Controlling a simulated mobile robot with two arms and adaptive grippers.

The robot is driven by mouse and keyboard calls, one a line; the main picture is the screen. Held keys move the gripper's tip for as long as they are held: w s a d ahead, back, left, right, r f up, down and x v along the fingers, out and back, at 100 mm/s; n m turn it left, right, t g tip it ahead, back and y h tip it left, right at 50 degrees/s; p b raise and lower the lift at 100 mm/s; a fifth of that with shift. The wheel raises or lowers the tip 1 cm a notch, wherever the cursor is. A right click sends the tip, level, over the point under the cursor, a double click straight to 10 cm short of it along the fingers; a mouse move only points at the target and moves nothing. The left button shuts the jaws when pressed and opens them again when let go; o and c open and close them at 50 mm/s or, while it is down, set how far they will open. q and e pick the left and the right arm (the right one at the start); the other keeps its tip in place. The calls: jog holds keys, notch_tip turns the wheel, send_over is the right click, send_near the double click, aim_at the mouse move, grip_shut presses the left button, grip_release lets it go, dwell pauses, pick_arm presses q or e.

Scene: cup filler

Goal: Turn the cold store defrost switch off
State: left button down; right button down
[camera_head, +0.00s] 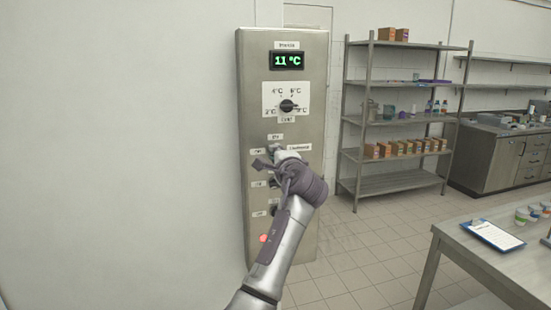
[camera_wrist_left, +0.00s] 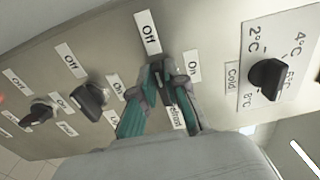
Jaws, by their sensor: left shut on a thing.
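A tall grey metal control panel (camera_head: 318,200) stands on the wall in the head view. My left gripper (camera_head: 277,158) is at its uppermost small switch. In the left wrist view its teal-padded fingers (camera_wrist_left: 166,92) are shut around the black knob of the defrost switch (camera_wrist_left: 162,76). The defrost label (camera_wrist_left: 177,117) shows partly between the fingers. An Off label (camera_wrist_left: 150,38) and an On label (camera_wrist_left: 193,65) sit beside the knob. The fingers hide most of the knob, so I cannot tell which label it points at. My right gripper is in neither view.
A temperature dial (camera_head: 287,105) and a display (camera_head: 287,61) reading 11 °C are above. Two more black switches (camera_wrist_left: 90,100) (camera_wrist_left: 38,114) lie along the panel. Shelves (camera_head: 405,120) and a table (camera_head: 470,235) with a clipboard (camera_head: 494,236) stand at right.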

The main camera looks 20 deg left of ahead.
pick_arm(q)
jog(key=shift+f, duration=0.15)
dwell(0.3)
jog(key=c, duration=1.2)
grip_release()
jog(key=v, duration=1.2)
